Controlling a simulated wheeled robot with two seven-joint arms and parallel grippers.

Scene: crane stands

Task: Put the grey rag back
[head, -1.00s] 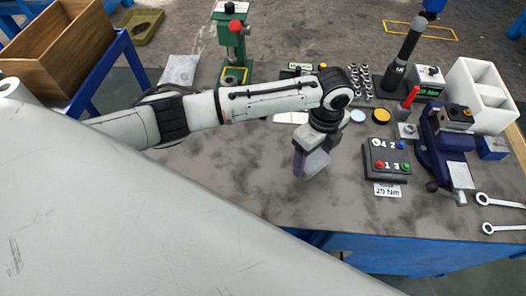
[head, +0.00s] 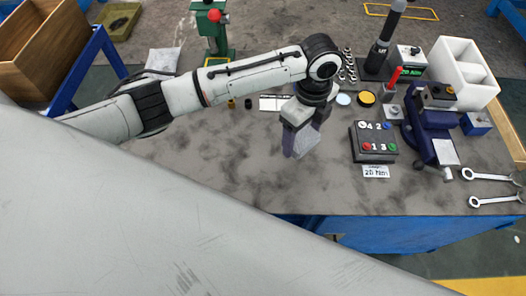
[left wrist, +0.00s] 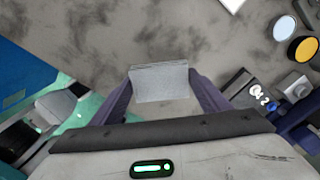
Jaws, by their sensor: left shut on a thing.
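My left gripper (head: 299,150) is shut on the grey rag (head: 308,137) and holds it over the workbench (head: 210,165), left of the button box. In the left wrist view the rag (left wrist: 160,83) is a small pale grey folded piece between the two purple fingers. How far it is above the bench is hard to tell. My right gripper is not in view.
The button box (head: 373,142), a blue vise (head: 430,125), a white divided bin (head: 465,70) and two wrenches (head: 490,200) are to the right. A green press (head: 213,35) and a pale flat sheet (head: 163,59) stand behind my arm. The front middle bench is clear.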

